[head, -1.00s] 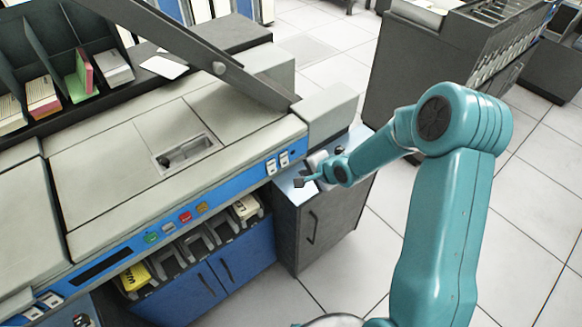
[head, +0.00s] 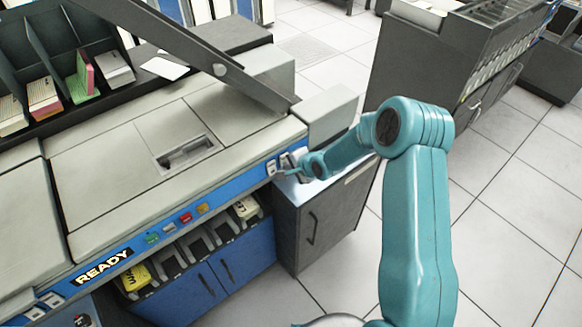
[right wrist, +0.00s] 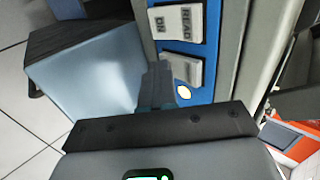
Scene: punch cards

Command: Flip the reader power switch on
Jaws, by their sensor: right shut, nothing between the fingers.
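The reader's blue front panel carries two white rocker switches at its right end. In the head view, the left one (head: 271,167) shows clear of the gripper; the other is partly hidden by it. In the right wrist view, one switch (right wrist: 178,22) has lettering that seems to read READ and ON. The reader's display (head: 103,266) shows READY. My left gripper is out of view.
Coloured buttons (head: 185,217) and several card pockets lie along the reader's front. A grey cabinet (head: 300,230) stands under the panel's right end. Card stacks (head: 43,96) fill a dark rack at upper left. Open floor (head: 500,200) lies to the right.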

